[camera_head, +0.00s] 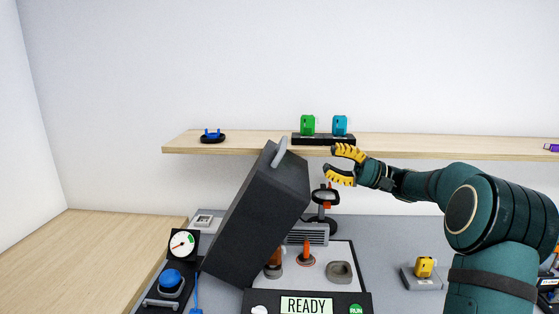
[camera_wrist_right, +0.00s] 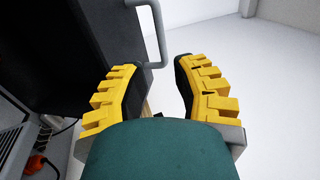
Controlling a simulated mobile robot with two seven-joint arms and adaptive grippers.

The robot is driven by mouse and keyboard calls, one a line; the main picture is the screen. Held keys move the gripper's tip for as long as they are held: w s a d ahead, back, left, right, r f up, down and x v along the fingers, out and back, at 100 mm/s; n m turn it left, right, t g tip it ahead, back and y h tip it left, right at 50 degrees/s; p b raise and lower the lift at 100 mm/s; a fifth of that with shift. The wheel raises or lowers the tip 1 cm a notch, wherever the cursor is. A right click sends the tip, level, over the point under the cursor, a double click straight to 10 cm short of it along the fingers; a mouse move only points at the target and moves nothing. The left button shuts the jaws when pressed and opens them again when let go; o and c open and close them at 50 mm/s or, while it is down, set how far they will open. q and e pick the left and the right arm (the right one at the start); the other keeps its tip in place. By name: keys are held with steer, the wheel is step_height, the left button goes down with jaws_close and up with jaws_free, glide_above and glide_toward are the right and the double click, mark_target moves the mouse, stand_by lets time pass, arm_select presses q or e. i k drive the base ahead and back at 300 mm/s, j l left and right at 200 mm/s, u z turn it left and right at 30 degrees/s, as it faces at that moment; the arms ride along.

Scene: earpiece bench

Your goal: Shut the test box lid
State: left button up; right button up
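The test box lid (camera_head: 254,222) is a dark grey block, raised and tilted over the left part of the test box. Its grey bar handle (camera_head: 279,152) sticks up at the lid's upper edge. The test box (camera_head: 335,250) has a light top with a grille, an orange-and-brown post and a grey socket, and its front display reads READY. My right gripper (camera_head: 333,162) is open and empty, to the right of the handle and apart from it. In the right wrist view the handle (camera_wrist_right: 158,35) shows beyond the open yellow fingers (camera_wrist_right: 157,88). My left gripper is out of view.
A wooden shelf (camera_head: 430,147) runs behind the lid, bearing a green and a teal item (camera_head: 340,125) on a black stand. A gauge (camera_head: 183,244) and a blue button (camera_head: 171,278) stand left of the box. A yellow item (camera_head: 424,267) sits to the right.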

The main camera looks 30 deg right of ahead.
mark_target(275, 194)
steer(key=k, duration=1)
